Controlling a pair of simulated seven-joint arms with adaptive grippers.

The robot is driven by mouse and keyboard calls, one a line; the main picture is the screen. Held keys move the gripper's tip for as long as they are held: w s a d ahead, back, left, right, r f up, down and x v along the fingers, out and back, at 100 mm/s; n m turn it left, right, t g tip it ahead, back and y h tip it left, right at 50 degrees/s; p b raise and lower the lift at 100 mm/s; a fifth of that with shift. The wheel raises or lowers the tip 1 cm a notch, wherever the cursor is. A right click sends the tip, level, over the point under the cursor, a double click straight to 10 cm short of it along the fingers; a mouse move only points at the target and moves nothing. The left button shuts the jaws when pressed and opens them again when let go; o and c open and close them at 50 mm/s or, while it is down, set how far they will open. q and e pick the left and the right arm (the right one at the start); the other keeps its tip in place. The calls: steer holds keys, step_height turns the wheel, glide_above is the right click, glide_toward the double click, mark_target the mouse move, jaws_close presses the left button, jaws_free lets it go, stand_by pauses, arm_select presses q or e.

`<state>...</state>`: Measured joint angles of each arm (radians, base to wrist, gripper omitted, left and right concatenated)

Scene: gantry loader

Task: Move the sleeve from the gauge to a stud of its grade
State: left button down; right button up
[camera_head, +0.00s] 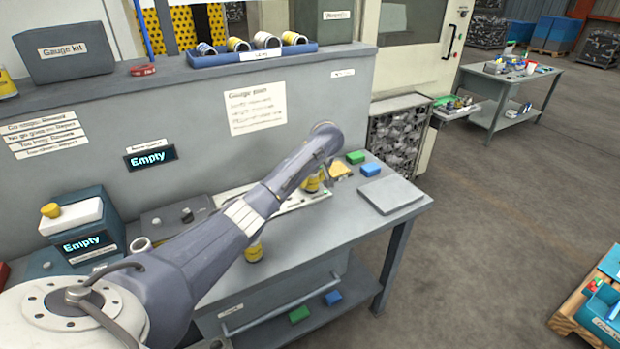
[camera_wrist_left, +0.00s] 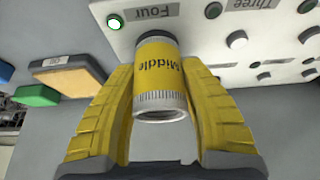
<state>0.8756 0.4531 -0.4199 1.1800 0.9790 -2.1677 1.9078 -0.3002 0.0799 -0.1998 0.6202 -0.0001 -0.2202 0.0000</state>
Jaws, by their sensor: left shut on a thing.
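My left gripper (camera_head: 313,181) is over the white stud plate (camera_head: 288,203), partly hidden by my own arm. In the left wrist view its yellow fingers (camera_wrist_left: 157,80) are shut on a sleeve (camera_wrist_left: 162,85) with a yellow band marked "Middle" and bare metal ends. The sleeve's far end is at the plate's edge beside the label "Four" (camera_wrist_left: 153,13); I cannot tell whether it is around a stud. A green lamp is lit beside "Four"; a bare stud (camera_wrist_left: 237,40) shows near "Three". The gauge (camera_head: 82,228) at the left reads "Empty". My right gripper is not in view.
A yellow-banded sleeve (camera_head: 254,251) stands near the bench's front edge. Green (camera_head: 355,157) and blue (camera_head: 371,170) blocks and a grey flat plate (camera_head: 391,194) lie to the right. A blue rack (camera_head: 225,60) of several sleeves stands on the ledge behind.

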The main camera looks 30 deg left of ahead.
arm_select(q)
steer(key=shift+f, duration=0.1)
stand_by(0.8)
steer(key=c, duration=0.7)
jaws_free()
steer(key=shift+f, duration=0.1)
steer(key=shift+v, duration=6.05)
